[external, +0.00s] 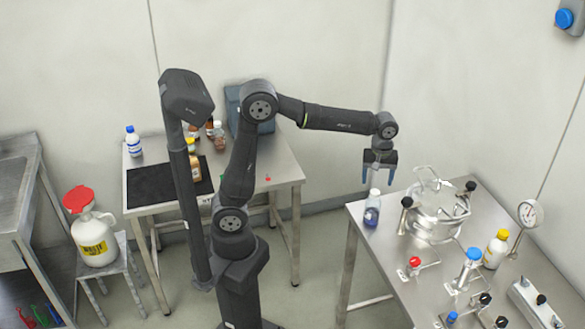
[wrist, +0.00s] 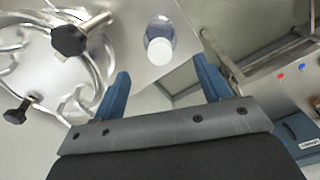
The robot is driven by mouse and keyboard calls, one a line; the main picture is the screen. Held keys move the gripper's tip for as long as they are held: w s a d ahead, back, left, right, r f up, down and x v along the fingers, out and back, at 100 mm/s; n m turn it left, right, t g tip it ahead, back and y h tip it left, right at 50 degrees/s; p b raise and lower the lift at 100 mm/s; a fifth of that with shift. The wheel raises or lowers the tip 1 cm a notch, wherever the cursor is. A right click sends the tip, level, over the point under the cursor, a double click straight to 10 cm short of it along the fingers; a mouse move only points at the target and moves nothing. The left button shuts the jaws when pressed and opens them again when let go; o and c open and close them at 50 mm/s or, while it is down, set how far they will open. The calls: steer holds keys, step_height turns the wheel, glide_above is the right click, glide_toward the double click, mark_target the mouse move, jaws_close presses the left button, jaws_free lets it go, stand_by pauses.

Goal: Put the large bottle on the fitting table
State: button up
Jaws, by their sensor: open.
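A clear bottle with blue liquid and a white cap (external: 371,212) stands upright near the left edge of the steel table with the reactor (external: 385,262). My gripper (external: 378,178) is open and points down, just above this bottle. In the wrist view the bottle's white cap (wrist: 159,51) shows between and beyond the open blue fingers (wrist: 161,72); I see no grip on it. A second steel table (external: 284,178) stands at the back, with a black mat (external: 150,184) and several bottles. Which table is the fitting table is not marked.
The steel reactor vessel (external: 437,208) stands right of the bottle. A yellow-capped white bottle (external: 496,249) and several valves are farther right. A white jug with a red cap (external: 95,240) stands on a stool. The back table's right front is mostly clear.

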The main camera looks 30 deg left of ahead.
mark_target(375, 192)
steer(key=shift+r, duration=1.2)
steer(key=shift+f, duration=4.3)
